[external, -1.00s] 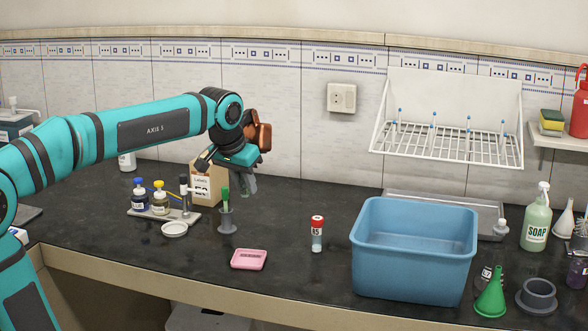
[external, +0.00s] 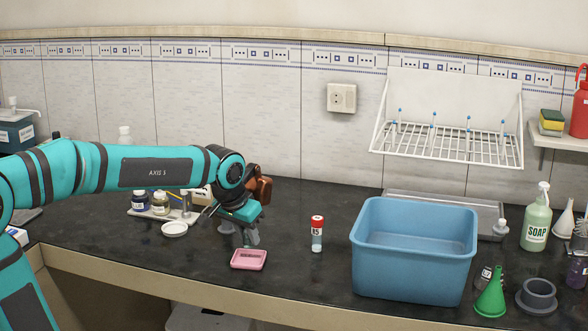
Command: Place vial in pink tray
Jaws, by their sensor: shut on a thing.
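The pink tray (external: 248,260) lies flat near the bench's front edge, left of the middle. My gripper (external: 250,240) points down just above the tray's back edge. Its grey fingers look closed; what they hold is too small or hidden to make out. A red-capped vial (external: 317,235) with a white label stands upright on the bench, right of the tray and apart from my gripper. I cannot tell whether another vial is between the fingers.
A large blue tub (external: 414,285) stands at the right, with a green funnel (external: 491,298) beside it. A rack with bottles (external: 160,205) and a white dish (external: 174,229) are at the left. A grey holder (external: 227,226) is partly hidden behind my gripper. Bench around the tray is clear.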

